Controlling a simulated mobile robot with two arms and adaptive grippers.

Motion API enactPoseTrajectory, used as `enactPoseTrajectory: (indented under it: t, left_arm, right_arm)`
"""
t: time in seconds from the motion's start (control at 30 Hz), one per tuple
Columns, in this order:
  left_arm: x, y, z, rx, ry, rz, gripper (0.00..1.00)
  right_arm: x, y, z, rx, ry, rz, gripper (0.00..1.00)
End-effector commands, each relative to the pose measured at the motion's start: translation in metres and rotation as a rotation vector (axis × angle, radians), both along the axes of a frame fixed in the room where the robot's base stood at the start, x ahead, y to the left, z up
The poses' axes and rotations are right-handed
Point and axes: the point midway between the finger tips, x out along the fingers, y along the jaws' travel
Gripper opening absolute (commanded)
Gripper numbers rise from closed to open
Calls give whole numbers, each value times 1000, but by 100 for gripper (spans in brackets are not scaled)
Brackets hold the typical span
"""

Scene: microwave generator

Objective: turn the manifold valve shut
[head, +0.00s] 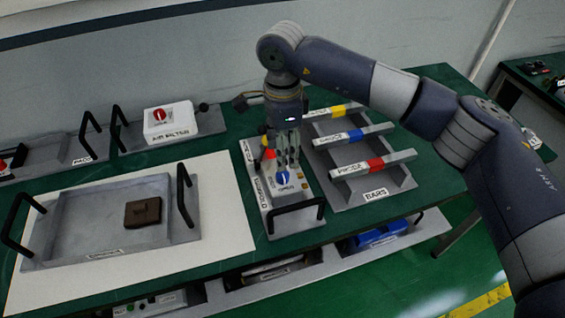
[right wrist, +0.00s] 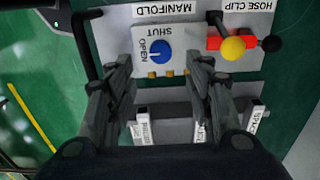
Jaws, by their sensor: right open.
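The manifold is a white block (right wrist: 183,40) on a grey tray labelled MANIFOLD, with a round blue valve knob (right wrist: 161,51) on top. The words OPEN and SHUT are printed beside the knob; which one it points to is hard to tell. In the head view the blue knob (head: 283,178) sits just below my right gripper (head: 286,163). My right gripper (right wrist: 160,68) is open, its fingers apart on either side of the block's knob end in the right wrist view. It holds nothing. My left gripper is not in view.
A black handle (head: 297,207) rises at the manifold tray's near end. A hose clip with a yellow ball (right wrist: 232,48) lies beyond the manifold. A BARS rack (head: 372,182) stands right. A grey tray (head: 75,225) with a brown block (head: 143,212) and an air filter box (head: 170,121) are left.

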Motion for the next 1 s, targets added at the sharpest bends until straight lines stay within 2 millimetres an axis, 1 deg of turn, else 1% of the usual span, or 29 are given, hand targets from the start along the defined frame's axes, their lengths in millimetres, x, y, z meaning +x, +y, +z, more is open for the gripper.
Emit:
enactPoseTrajectory:
  t: [0.03, 0.1, 0.2, 0.23, 0.3, 0.37, 0.5, 0.6, 0.67, 0.8, 0.83, 0.87, 0.9, 0.97, 1.0]
  left_arm:
    - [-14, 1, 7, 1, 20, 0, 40]
    - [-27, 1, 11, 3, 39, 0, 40]
    - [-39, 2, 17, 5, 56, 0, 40]
    - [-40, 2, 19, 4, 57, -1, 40]
    - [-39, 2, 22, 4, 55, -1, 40]
    - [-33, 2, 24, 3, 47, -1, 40]
    - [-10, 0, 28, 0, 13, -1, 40]
    - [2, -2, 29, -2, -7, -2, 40]
    - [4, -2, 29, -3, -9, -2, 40]
    - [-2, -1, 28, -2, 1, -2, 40]
    - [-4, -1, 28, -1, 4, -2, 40]
    - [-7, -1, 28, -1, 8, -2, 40]
    - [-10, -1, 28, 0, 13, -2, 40]
    - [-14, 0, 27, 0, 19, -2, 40]
    - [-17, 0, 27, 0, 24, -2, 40]
  right_arm:
    - [-1, -1, -8, -2, 5, -2, 48]
    - [-1, -1, -22, -2, 5, -2, 48]
    - [-1, 0, -41, -1, 5, -3, 48]
    - [-1, -1, -46, -1, 5, -2, 48]
    - [-1, 0, -57, 0, 3, -2, 48]
    - [0, 0, -64, 0, 3, -3, 48]
    - [0, 0, -75, 1, 0, -2, 48]
    - [0, 0, -78, 1, 0, -2, 48]
    - [0, 0, -78, 1, 0, -1, 48]
    - [0, 0, -78, 1, 0, -1, 48]
    - [0, 0, -78, 1, 0, -1, 43]
    - [0, 0, -78, 1, 0, -1, 36]
    - [0, 0, -78, 1, 0, -1, 27]
    - [0, 0, -78, 1, 0, -2, 14]
    - [0, 0, -78, 1, 0, -2, 5]
